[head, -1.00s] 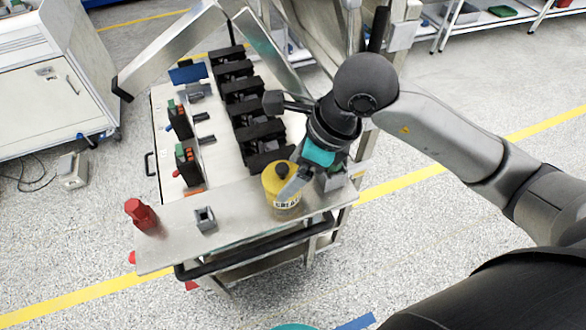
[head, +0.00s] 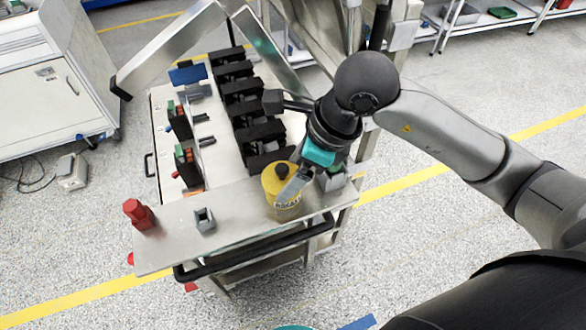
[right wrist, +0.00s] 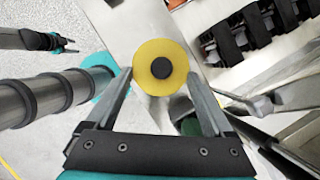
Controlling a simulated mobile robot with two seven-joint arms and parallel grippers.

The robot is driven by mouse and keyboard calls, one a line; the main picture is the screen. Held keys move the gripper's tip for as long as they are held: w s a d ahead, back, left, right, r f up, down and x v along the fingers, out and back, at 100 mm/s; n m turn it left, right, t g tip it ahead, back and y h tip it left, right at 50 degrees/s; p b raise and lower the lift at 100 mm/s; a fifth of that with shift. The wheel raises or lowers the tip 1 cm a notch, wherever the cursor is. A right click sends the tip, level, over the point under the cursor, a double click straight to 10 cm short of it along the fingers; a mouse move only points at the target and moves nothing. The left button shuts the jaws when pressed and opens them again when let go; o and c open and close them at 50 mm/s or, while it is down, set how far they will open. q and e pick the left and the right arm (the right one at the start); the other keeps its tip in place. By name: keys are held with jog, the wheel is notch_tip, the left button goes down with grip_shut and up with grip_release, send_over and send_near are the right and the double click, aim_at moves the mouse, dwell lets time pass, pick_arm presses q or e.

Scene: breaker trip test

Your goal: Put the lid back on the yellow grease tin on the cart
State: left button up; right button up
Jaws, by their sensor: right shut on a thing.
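The yellow grease tin (head: 288,208) stands upright on the front part of the cart's top (head: 240,240), with dark lettering on its side. Its round yellow lid (right wrist: 149,88) has a black knob (right wrist: 162,68). In the head view the knob (head: 282,170) shows above the tin. My right gripper (right wrist: 160,78) is shut on the lid, with a finger at each side of the rim. The lid is over the tin's mouth; I cannot tell whether it is fully seated. What looks like my left gripper (right wrist: 66,42) is small at the upper left of the right wrist view.
A red object (head: 139,214) and a small grey holder (head: 204,220) stand left of the tin. A row of black breakers (head: 243,95) lies behind it. The cart's black handle (head: 250,252) runs along the front. The metal between holder and tin is clear.

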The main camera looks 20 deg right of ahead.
jog(key=shift+f+b, duration=0.15)
jog(key=shift+b, duration=0.45)
dwell(0.9)
dwell(0.3)
jog(key=o, duration=1.1)
jog(key=shift+c, duration=0.2)
jog(key=shift+r+p, duration=2.45)
jog(key=shift+r, duration=1.1)
grip_shut()
